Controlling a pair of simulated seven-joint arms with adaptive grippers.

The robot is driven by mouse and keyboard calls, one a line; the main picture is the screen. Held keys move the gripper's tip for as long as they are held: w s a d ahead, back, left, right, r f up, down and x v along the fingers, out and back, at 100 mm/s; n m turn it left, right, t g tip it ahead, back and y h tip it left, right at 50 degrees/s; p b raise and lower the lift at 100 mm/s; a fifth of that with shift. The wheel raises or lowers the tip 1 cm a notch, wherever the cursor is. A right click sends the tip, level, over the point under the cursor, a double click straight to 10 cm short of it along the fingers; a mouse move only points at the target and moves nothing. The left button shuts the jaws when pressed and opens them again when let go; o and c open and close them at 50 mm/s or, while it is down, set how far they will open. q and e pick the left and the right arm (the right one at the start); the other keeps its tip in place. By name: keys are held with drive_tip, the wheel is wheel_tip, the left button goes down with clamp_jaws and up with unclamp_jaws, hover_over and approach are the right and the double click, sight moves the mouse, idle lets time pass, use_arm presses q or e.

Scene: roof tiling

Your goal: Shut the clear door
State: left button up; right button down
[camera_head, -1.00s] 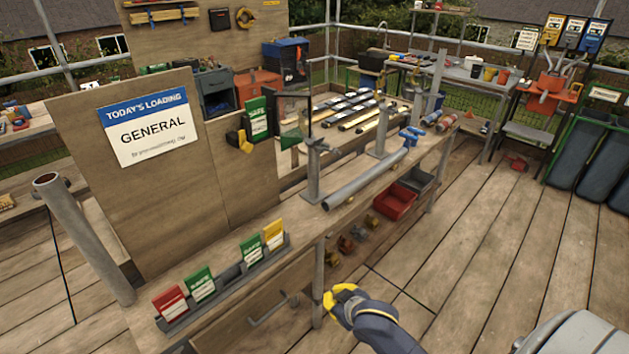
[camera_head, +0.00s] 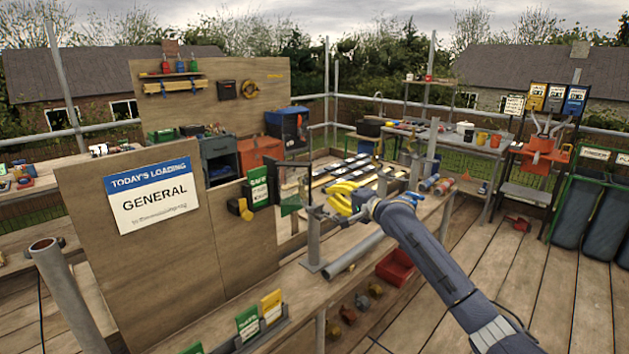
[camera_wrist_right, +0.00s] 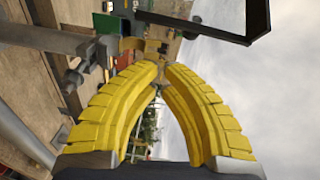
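The clear door (camera_head: 291,184) is a see-through panel with a dark frame. It stands out from the plywood board beside the green sign, at an angle that looks open. In the right wrist view part of a dark frame, apparently the door's, shows at the top (camera_wrist_right: 205,33). My right gripper (camera_head: 342,196) has yellow fingers and is to the right of the door, above the workbench, apart from it. In the right wrist view its fingertips (camera_wrist_right: 160,74) come together with nothing visible held between them. My left gripper is not in view.
A plywood board (camera_head: 140,255) with a loading sign (camera_head: 152,195) stands left of the door. A metal post (camera_head: 313,235) and a grey pipe (camera_head: 355,253) are below my gripper.

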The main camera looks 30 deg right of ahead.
sight(295, 184)
drive_tip(key=w+a+r+m, duration=0.1)
drive_tip(key=w+a+r, duration=0.2)
drive_tip(key=w, duration=0.4)
drive_tip(key=shift+a+t, duration=0.15)
drive_tip(key=shift+t, duration=0.25)
idle(0.6)
drive_tip(key=shift+a, duration=0.1)
idle(0.4)
